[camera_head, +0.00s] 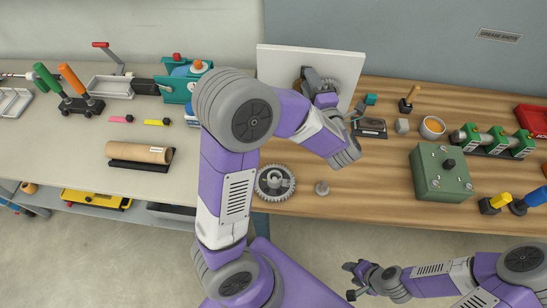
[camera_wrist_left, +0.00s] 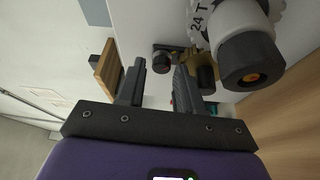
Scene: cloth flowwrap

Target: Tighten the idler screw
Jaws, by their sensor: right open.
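A white upright panel (camera_head: 345,66) stands at the back of the wooden bench, and my left gripper (camera_head: 312,82) is in front of it. In the left wrist view my left gripper (camera_wrist_left: 160,66) is open. A small black round knob (camera_wrist_left: 162,60) on a dark bracket shows in the gap between its fingertips, with space on both sides. I cannot tell for sure whether this is the idler screw. A pale wheel marked "24 T" (camera_wrist_left: 215,15) with a black hub (camera_wrist_left: 250,62) is to the right, and a brass-coloured part is beside it. My right gripper (camera_head: 358,278) is open and empty, low in front of the bench.
A toothed gear (camera_head: 274,183) and a small grey part (camera_head: 322,188) lie near the wooden bench's front edge. A green box (camera_head: 441,172) and an orange-filled cup (camera_head: 432,127) stand right. A cardboard roll (camera_head: 140,152) lies on the left table. A wooden block (camera_wrist_left: 107,68) is beside the left finger.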

